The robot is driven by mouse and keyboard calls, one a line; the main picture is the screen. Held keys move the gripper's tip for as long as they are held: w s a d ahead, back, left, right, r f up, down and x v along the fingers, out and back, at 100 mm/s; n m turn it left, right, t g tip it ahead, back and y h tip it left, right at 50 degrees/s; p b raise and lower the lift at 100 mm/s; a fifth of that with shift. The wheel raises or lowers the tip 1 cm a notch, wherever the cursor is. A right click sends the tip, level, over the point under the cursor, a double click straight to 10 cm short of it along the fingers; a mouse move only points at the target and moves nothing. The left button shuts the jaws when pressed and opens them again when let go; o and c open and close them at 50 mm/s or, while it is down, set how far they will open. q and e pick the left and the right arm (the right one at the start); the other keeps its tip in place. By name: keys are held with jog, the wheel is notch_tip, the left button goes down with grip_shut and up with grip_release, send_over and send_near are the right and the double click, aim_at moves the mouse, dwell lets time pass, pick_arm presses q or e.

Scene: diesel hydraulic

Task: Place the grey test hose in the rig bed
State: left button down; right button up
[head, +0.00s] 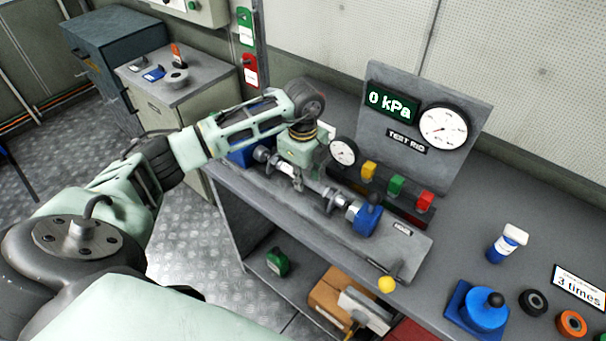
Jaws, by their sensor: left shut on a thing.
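My left gripper (298,183) points down over the middle of the test rig bed (400,243) on the bench. It is shut on the grey test hose (318,189), a short grey piece with metal-coloured ends, lying along the line of the bed. The blue end block with a dark knob (366,215) is at the right end of that line, and another blue block (240,155) is at the left end. The gripper and arm hide part of the hose, so I cannot tell whether it touches the bed. My right gripper is not in view.
The test rig panel (420,160) reads 0 kPa. Yellow, green and red blocks (397,186) stand behind the bed. A yellow-knobbed lever (387,284) is at the front right. A blue-capped device (485,310), bottle (507,243) and rings (533,302) occupy the right bench.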

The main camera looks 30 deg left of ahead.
pick_arm(q)
jog(key=shift+f, duration=0.2)
jog(key=c, duration=1.7)
grip_release()
jog(key=shift+o, duration=0.2)
jog(key=shift+r, duration=0.2)
jog(key=shift+w+r+b, duration=0.1)
jog(key=shift+r+b, duration=0.2)
notch_tip(320, 180, up, 10)
jog(key=b, duration=0.3)
jog(key=shift+r, duration=0.7)
